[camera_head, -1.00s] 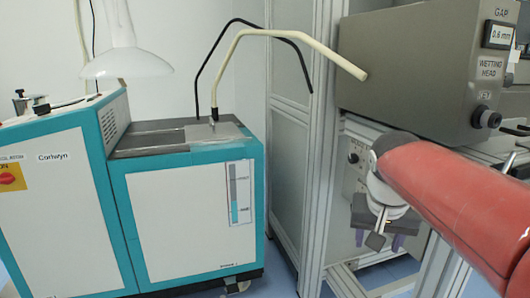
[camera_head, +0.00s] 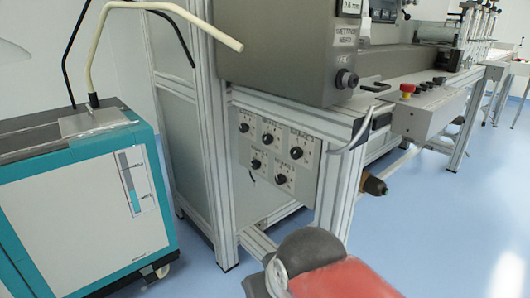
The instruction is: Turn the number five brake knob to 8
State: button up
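A light grey panel (camera_head: 309,171) with several black brake knobs sits on the frame below the wetting head box. The labels above the knobs are too small to read, so I cannot tell which is number five or what it is set to. A knob at the lower right (camera_head: 281,179) and one at the lower left (camera_head: 255,164) form the bottom row. My red arm shows at the bottom edge, below the panel and apart from it. My gripper is out of view.
The grey wetting head box (camera_head: 285,55) overhangs the panel. An aluminium post (camera_head: 340,190) stands right of it, with a brown and black fitting (camera_head: 375,186) beside it. A teal and white cabinet (camera_head: 85,205) stands left. Blue floor (camera_head: 440,235) is clear at right.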

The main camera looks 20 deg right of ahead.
aim_at(280, 179)
jog(key=l+u, duration=0.35)
jog(key=i+l+u, duration=0.1)
jog(key=l+u, duration=0.45)
jog(key=u, duration=0.15)
